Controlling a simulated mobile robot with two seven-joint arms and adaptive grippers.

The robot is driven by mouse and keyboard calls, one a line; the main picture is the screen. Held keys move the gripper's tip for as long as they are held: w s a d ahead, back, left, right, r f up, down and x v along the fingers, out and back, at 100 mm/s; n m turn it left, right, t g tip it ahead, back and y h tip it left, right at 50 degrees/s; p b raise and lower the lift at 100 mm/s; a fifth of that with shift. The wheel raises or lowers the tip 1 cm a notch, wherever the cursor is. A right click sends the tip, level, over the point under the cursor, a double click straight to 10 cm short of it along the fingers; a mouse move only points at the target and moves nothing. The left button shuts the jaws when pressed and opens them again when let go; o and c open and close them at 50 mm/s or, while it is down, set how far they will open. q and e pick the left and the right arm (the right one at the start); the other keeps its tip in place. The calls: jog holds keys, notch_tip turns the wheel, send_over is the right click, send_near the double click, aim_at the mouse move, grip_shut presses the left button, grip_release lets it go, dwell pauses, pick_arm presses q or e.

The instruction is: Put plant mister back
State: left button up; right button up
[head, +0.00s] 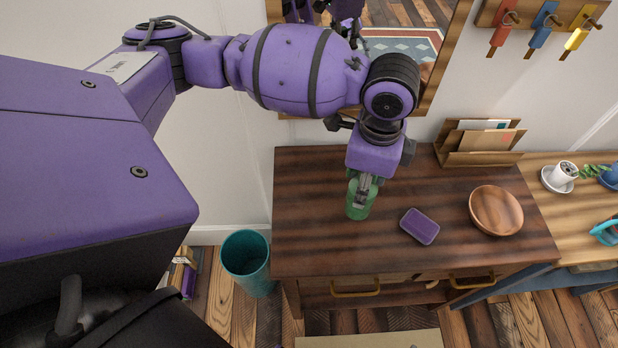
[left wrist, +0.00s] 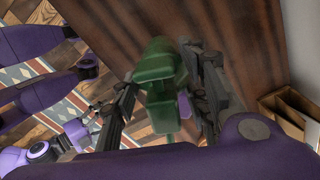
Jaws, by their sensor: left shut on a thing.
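The plant mister is a green bottle (head: 359,203) on or just above the dark wooden cabinet top, near its left side; I cannot tell whether its base touches the wood. My left gripper (head: 365,188) comes down on it from above and is shut on its upper part. In the left wrist view the green mister (left wrist: 158,85) sits between the two dark fingers of the left gripper (left wrist: 160,98), which hide part of its sides. My right gripper is not clearly seen in either view.
A purple sponge-like block (head: 419,226) and a wooden bowl (head: 496,210) lie to the right on the cabinet (head: 310,230). A letter holder (head: 480,155) stands at the back. A teal bin (head: 247,263) is on the floor at left. A lighter table (head: 550,215) adjoins at right.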

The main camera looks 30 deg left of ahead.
aim_at(355, 189)
pick_arm(q)
jog(key=shift+w+a+f, duration=0.2)
jog(key=shift+a+f, duration=0.1)
jog(key=shift+f, duration=0.1)
jog(key=f, duration=0.2)
jog(key=a+f, duration=0.1)
jog(key=shift+w+a+f, duration=0.1)
jog(key=shift+w+f, duration=0.2)
jog(key=shift+f, duration=0.45)
jog(key=o, duration=1.4)
jog(key=shift+w, duration=0.1)
jog(key=shift+c, duration=0.2)
